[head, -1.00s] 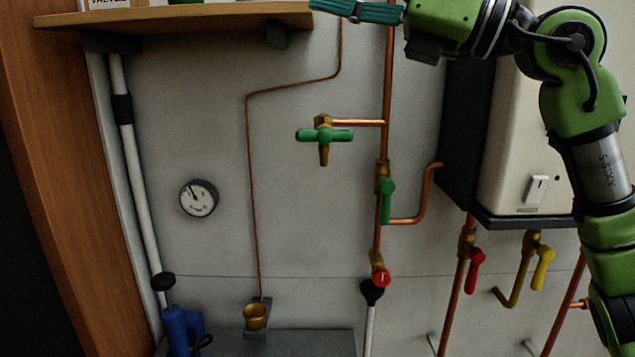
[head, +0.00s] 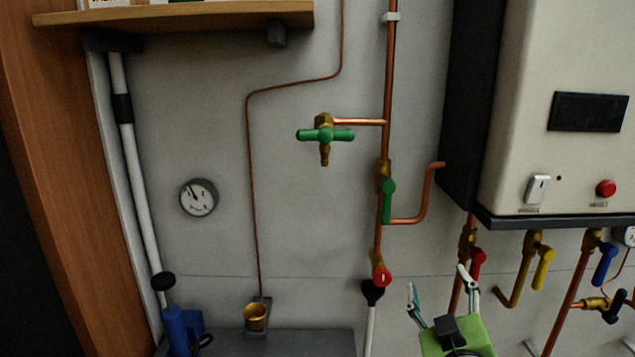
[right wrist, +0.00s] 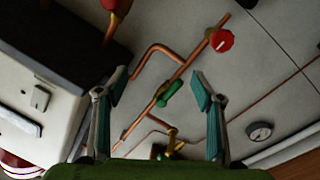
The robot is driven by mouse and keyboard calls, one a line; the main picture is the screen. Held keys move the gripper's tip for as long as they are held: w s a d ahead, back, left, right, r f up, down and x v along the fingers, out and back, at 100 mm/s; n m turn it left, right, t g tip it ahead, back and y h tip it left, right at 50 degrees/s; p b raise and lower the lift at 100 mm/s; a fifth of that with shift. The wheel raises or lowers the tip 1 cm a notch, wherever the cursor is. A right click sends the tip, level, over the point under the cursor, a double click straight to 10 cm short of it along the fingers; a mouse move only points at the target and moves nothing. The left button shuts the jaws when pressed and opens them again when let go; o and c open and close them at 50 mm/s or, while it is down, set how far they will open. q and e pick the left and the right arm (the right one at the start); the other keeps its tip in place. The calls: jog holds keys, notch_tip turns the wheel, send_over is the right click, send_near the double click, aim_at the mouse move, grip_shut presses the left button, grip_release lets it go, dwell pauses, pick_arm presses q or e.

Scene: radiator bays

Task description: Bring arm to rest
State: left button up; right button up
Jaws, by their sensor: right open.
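My right gripper (head: 440,287) is low in the head view, right of the black-topped white pipe and below the boiler. Its two teal-padded fingers point up and stand apart, with nothing between them. In the right wrist view the open fingers (right wrist: 158,95) frame the copper pipe and a green lever handle (right wrist: 169,92) on the wall beyond; I see no contact. The tip of its right finger overlaps the red-handled valve (head: 478,262) in the head view. My left gripper is in neither view.
The boiler (head: 540,205) hangs at the right, with yellow (head: 543,270) and blue (head: 606,264) handles under it. A green tap (head: 325,135), gauge (head: 198,198) and brass cup (head: 255,317) are on the wall. A wooden shelf (head: 180,20) juts out top left. A blue pump (head: 180,330) stands lower left.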

jog(key=s+f+m+g, duration=0.1)
jog(key=s+f+g, duration=0.3)
jog(key=s+f, duration=0.5)
jog(key=s+f+m+g, duration=0.1)
jog(key=s+f+g, duration=0.4)
jog(key=f, duration=0.8)
jog(key=s+a+f+g+y, duration=0.1)
jog(key=s+f+g, duration=0.3)
jog(key=s, duration=0.6)
jog(key=s+a+f+g+y, duration=0.1)
jog(key=s+f+g, duration=0.1)
jog(key=s+f, duration=0.6)
notch_tip(320, 180, down, 27)
jog(key=s+g+b, duration=0.1)
jog(key=s+b, duration=0.2)
jog(key=b, duration=0.1)
jog(key=s+d+f+g+b, duration=0.1)
jog(key=s+d+f+b, duration=0.1)
jog(key=s+f, duration=1.4)
notch_tip(320, 180, down, 3)
jog(key=shift+d+f+b, duration=0.1)
jog(key=shift+d+b, duration=0.15)
jog(key=shift+b, duration=0.2)
